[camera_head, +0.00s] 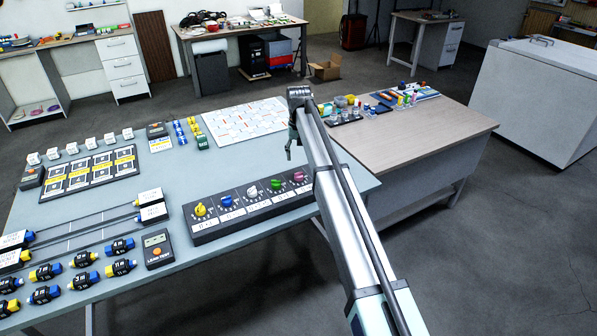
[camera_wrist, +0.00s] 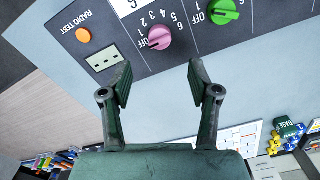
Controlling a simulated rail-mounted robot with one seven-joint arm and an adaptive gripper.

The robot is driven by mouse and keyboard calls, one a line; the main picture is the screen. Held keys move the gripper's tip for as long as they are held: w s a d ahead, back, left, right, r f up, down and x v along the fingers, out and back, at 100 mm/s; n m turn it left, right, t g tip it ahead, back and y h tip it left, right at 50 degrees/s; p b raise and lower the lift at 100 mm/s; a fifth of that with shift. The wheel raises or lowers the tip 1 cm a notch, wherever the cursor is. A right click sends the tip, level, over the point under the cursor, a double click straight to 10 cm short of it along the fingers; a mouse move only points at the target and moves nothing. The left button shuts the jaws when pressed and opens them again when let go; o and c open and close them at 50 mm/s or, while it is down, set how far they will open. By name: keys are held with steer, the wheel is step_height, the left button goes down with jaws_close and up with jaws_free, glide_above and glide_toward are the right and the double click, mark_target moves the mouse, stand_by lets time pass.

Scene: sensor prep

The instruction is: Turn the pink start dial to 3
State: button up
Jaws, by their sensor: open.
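The pink start dial (camera_head: 298,177) is at the right end of a dark panel (camera_head: 207,237) in the head view, partly beside my arm. In the wrist view the pink dial (camera_wrist: 160,37) shows from above, with a printed number scale around it; I cannot tell for sure which number it points to. My gripper (camera_wrist: 159,80) is open and empty. In the wrist view its two fingertips are spread apart, below the dial in the picture, and not touching it. In the head view my gripper (camera_head: 289,153) is above the table behind the panel's right part.
A green dial (camera_wrist: 222,11) sits beside the pink one; white, blue and yellow dials (camera_head: 200,209) continue leftward. An orange button (camera_wrist: 83,35) and a small display lie on the pink dial's other side. The grey tabletop (camera_head: 205,165) behind the panel is clear.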

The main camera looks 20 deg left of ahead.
mark_target(299, 175)
step_height(299, 175, down, 9)
steer(key=shift+p, duration=0.85)
steer(key=c, duration=1.2)
